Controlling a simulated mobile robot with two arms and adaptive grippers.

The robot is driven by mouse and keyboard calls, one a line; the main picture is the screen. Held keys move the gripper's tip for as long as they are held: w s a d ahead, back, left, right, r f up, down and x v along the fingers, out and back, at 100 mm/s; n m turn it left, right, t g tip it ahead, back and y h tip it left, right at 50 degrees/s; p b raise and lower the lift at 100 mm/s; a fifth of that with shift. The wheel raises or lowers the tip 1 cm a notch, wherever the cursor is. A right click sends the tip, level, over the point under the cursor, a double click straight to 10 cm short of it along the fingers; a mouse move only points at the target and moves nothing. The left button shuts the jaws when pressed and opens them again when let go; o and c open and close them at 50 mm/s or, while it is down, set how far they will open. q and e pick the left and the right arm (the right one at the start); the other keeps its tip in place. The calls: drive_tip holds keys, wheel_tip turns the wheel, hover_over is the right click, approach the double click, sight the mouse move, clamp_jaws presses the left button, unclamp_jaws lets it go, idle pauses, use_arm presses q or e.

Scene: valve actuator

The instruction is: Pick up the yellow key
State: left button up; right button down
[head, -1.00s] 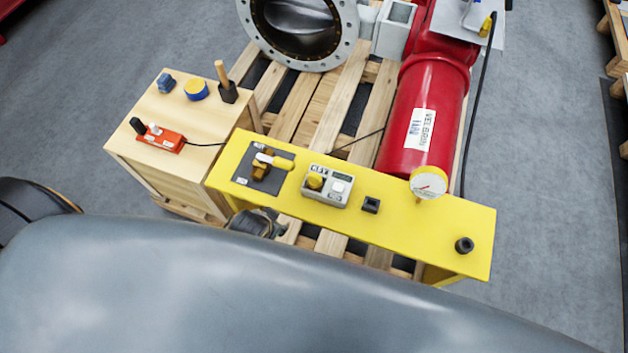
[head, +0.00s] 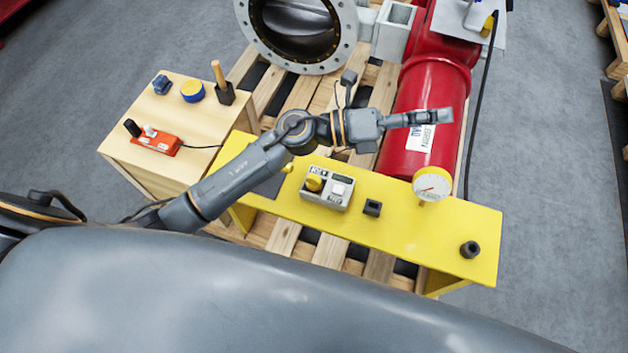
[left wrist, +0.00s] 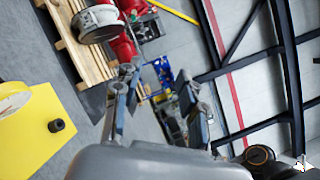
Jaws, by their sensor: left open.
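The yellow key (head: 314,183) sits in the left part of a grey box labelled KEY (head: 325,190), on top of the yellow bench (head: 420,225). My left gripper (head: 440,117) is beyond and to the right of the key, apart from it, in front of the red cylinder. It points right in the head view. Its two fingers stand apart with nothing between them in the left wrist view (left wrist: 155,80). The key cannot be made out in the left wrist view. My right gripper is not in view.
A black square socket (head: 372,208) and a black round knob (head: 470,249) stand on the bench. A gauge (head: 431,184) overhangs its back edge. A wooden box (head: 180,100) holds small items at left.

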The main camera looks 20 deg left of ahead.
use_arm(q)
drive_tip(key=s+d+f+m+g+y, duration=0.1)
drive_tip(key=s+d+f+m+g, duration=0.15)
drive_tip(key=m+g, duration=0.3)
drive_tip(key=m+g+y, duration=0.1)
drive_tip(key=m+y, duration=0.9)
drive_tip(key=y, duration=0.8)
hover_over(314, 176)
drive_tip(key=f, duration=1.1)
drive_tip(key=f+b, duration=0.1)
drive_tip(key=f, duration=1)
drive_tip(key=shift+w, duration=0.2)
drive_tip(key=shift+s+f+p, duration=0.15)
drive_tip(key=shift+f+p, duration=0.1)
drive_tip(key=shift+f, duration=1.25)
drive_tip(key=shift+s+f+p, duration=0.1)
drive_tip(key=shift+f+p, duration=0.1)
drive_tip(key=shift+f, duration=1.25)
clamp_jaws()
